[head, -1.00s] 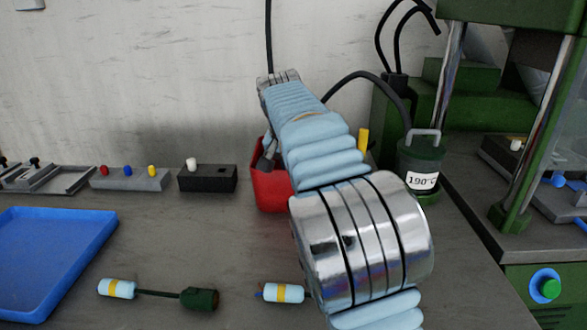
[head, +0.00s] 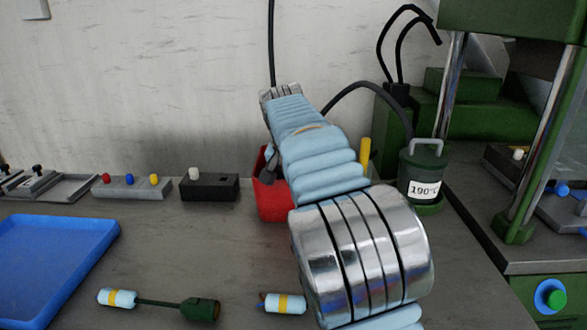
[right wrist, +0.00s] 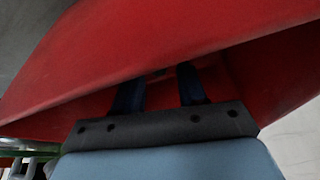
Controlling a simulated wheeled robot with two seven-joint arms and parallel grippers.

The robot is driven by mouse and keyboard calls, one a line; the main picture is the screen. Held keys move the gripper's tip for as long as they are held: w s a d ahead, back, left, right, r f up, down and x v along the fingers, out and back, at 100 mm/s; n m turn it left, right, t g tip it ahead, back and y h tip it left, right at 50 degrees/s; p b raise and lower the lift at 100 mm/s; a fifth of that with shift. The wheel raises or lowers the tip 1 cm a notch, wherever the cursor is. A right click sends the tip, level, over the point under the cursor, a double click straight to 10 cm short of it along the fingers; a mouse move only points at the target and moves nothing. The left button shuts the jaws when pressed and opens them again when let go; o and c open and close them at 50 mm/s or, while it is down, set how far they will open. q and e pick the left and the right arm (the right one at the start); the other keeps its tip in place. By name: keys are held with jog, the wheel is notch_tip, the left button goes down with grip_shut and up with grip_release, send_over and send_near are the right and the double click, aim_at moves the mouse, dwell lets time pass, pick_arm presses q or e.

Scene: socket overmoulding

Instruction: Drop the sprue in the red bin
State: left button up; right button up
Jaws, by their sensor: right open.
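The red bin (head: 272,204) stands at the back middle of the bench, partly hidden behind my right arm. It fills most of the right wrist view (right wrist: 120,50). My right gripper (right wrist: 160,85) is open, its two dark fingers reaching down inside the bin's walls. In the head view only a grey part of this gripper shows at the bin's left rim. I cannot make out a sprue in either view; a tiny dark spot between the fingers is too small to tell. My left gripper is not in view.
A blue tray (head: 50,262) lies at the left. A green 190°C pot (head: 422,170) and a green press (head: 487,107) stand at the right. Small fixtures (head: 130,187) line the back.

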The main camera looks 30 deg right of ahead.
jog(key=v, duration=1.2)
jog(key=shift+r, duration=0.35)
